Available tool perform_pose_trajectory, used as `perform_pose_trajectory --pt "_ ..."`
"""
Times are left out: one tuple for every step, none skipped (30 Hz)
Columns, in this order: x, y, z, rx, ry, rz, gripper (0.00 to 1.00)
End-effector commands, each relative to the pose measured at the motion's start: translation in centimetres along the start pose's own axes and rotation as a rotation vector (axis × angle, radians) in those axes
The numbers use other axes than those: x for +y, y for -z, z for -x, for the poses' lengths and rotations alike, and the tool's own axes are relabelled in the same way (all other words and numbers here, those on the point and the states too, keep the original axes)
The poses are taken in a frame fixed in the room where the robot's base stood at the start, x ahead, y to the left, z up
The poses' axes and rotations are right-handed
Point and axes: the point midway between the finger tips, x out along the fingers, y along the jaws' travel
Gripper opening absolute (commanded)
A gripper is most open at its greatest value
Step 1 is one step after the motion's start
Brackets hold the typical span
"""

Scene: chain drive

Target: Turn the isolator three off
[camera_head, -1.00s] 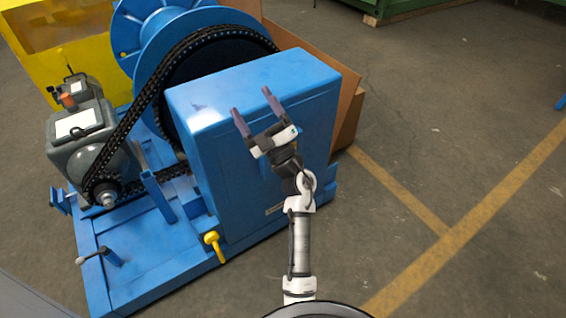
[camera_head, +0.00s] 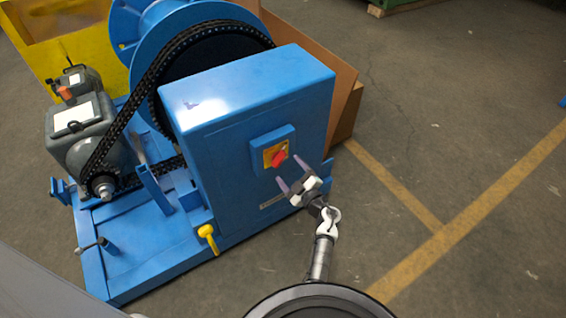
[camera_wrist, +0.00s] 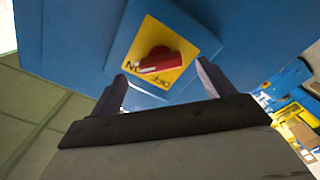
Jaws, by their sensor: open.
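The isolator is a red rotary knob (camera_head: 278,158) on a yellow plate, set in a blue box (camera_head: 262,137) on the front of the large blue cabinet. No number label is readable.
The blue cabinet (camera_head: 245,90) stands on a blue base frame beside a chain (camera_head: 150,85) and grey motor (camera_head: 85,130). A yellow handle (camera_head: 208,238) sticks out at the lower front. Open floor with yellow lines (camera_head: 480,205) lies to the right.

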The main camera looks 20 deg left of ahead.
Motion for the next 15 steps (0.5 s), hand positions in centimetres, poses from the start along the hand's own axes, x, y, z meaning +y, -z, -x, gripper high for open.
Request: perform_pose_trajectory --pt "0.0 0.0 -1.1 0.003 0.003 0.002 0.81" --pt "0.0 0.0 -1.7 0.003 0.002 0.002 0.81" --pt "0.0 0.0 -2.3 0.003 0.002 0.002 0.81" --pt "0.0 0.0 -2.7 0.002 0.001 0.001 0.81" --pt "0.0 0.0 -3.1 0.002 0.001 0.001 0.81" --pt "0.0 0.0 -3.6 0.002 0.002 0.001 0.81" --pt "0.0 0.0 -3.9 0.002 0.002 0.001 0.81" --pt "0.0 0.0 -4.2 0.002 0.001 0.001 0.81" --pt "0.0 0.0 -4.4 0.001 0.0 0.001 0.81" --pt "0.0 0.0 -4.6 0.001 0.0 0.001 0.81" --pt "0.0 0.0 -4.7 0.001 0.0 0.001 0.81" --pt "0.0 0.0 -4.8 0.001 0.0 0.001 0.81" --pt "0.0 0.0 -4.9 0.001 0.0 0.001 0.81" --pt "0.0 0.1 -4.9 0.001 0.0 0.001 0.81" --pt "0.0 0.1 -5.0 0.001 0.0 0.001 0.81"
